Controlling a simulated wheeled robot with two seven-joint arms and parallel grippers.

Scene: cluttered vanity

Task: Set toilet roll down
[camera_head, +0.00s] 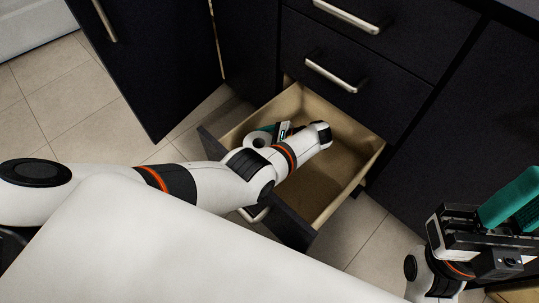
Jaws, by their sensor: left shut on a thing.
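A white toilet roll (257,140) is inside the open bottom drawer (345,196), at its left end, with its round end and dark core hole facing up toward the camera. My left arm reaches over the drawer front, and my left gripper (271,131) is shut on the roll. The wrist and forearm hide part of the gripper and of the roll's surroundings. I cannot tell whether the roll touches the drawer floor. My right gripper (511,203) is at the lower right, outside the drawer, with green finger pads; its opening is unclear.
The drawer's right part (340,155) is bare wood. Closed dark drawers with metal handles (335,75) stand above it. A dark cabinet door (150,60) stands open at the left. Tiled floor (75,100) is clear on the left.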

